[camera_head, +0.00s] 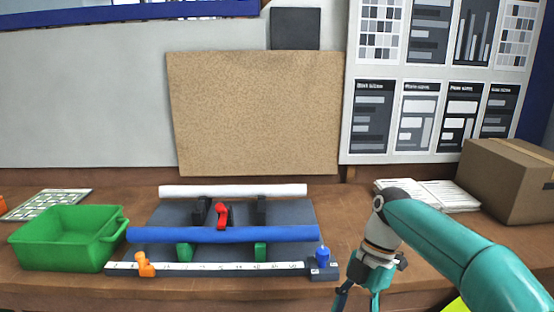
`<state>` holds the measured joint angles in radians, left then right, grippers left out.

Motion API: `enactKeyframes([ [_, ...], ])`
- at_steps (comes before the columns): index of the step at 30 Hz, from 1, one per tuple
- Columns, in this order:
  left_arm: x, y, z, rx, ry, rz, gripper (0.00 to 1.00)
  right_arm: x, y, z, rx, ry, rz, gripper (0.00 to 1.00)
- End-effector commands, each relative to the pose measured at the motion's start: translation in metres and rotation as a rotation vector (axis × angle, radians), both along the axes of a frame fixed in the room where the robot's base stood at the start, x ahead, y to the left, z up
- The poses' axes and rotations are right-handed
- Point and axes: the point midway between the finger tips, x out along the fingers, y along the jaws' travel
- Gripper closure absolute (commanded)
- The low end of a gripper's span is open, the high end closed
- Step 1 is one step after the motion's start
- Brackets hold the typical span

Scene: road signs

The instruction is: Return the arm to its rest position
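My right arm (450,235) comes in from the right edge and hangs in front of the workbench. Its gripper (360,293) points down near the bench's front edge, just right of the ruler bar. Its fingers look spread with nothing visible between them; the tips reach the bottom edge of the picture. My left arm and gripper are not in view.
A ruler bar (215,268) with a blue knob (323,256) lies close left of the gripper. Behind are a blue tube (225,234), a white tube (235,190) and a red clamp (222,215). A green bin (60,250) stands left, a cardboard box (505,180) right.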

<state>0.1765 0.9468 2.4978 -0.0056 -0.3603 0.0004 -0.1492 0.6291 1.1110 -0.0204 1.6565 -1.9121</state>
Motion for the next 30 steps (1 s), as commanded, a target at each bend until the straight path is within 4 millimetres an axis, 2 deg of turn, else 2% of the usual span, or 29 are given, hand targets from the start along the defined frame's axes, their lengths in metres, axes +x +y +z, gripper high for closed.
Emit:
enactKeyframes([
  [1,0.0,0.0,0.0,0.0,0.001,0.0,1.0,0.002,0.002,-0.016,-0.011,0.015,-0.052,0.37],
  [5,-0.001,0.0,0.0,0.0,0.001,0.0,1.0,0.008,0.006,-0.061,-0.04,0.045,-0.214,0.37],
  [8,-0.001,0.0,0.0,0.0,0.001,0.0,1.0,0.007,0.011,-0.106,-0.068,0.078,-0.375,0.37],
  [11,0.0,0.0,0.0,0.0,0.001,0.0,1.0,0.0,0.015,-0.162,-0.102,0.124,-0.59,0.37],
  [12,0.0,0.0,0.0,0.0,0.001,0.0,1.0,-0.007,0.017,-0.188,-0.117,0.147,-0.693,0.37],
  [15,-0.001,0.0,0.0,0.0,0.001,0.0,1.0,-0.03,0.02,-0.247,-0.149,0.206,-0.964,0.37],
  [18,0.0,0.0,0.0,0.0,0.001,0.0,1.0,-0.062,0.022,-0.297,-0.175,0.271,-1.234,0.37],
  [21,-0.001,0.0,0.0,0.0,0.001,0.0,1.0,-0.101,0.024,-0.334,-0.195,0.342,-1.503,0.37],
  [24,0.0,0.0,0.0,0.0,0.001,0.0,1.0,-0.14,0.025,-0.358,-0.207,0.412,-1.747,0.37],
  [27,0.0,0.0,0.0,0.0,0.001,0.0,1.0,-0.172,0.025,-0.369,-0.21,0.471,-1.941,0.37],
  [30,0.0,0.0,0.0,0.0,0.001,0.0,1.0,-0.192,0.024,-0.372,-0.207,0.511,-2.077,0.37],
])
